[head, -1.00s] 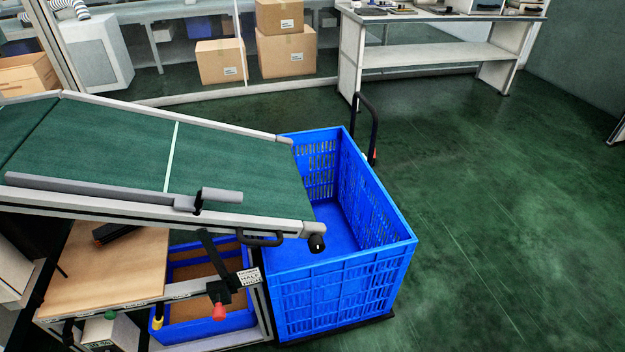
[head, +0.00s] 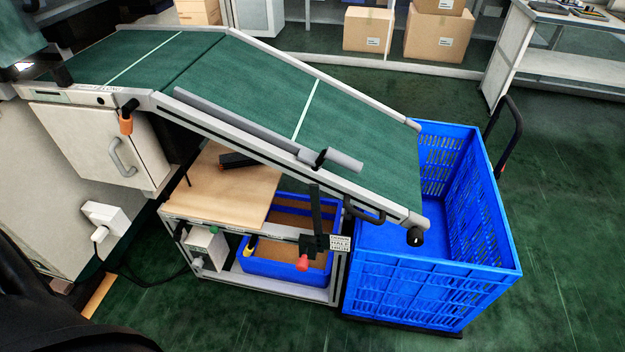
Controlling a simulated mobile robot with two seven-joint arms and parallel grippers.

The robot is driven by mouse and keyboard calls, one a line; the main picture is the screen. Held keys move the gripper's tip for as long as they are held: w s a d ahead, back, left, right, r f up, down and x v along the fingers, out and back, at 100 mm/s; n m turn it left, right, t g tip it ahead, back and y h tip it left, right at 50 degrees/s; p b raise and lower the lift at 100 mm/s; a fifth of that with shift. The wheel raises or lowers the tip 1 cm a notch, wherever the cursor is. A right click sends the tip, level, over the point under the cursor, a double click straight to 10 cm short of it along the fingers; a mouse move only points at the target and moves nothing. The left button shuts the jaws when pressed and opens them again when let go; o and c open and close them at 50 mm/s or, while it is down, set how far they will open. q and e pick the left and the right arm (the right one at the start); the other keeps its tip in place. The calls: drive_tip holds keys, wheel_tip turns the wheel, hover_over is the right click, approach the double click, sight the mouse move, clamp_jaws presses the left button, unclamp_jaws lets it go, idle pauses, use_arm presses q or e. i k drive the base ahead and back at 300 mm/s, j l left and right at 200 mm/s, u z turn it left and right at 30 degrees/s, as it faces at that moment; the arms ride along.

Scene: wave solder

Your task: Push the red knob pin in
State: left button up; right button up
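The red knob pin (head: 302,264) sits low at the front of the conveyor's outlet end, on a black bracket (head: 314,243) beside a small white label plate (head: 340,243). The red knob faces towards me. I cannot tell how deep the pin sits. Neither of my grippers shows in the head view. A dark, blurred shape fills the lower left corner.
The sloped green conveyor (head: 345,125) ends over a large blue crate (head: 430,290). A smaller blue bin (head: 288,272) stands beneath, beside a wooden shelf (head: 220,190). A grey bar (head: 235,125) runs along the conveyor's near side. Green floor (head: 215,318) in front is clear.

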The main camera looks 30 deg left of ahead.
sight(302, 263)
drive_tip(key=u, duration=1.35)
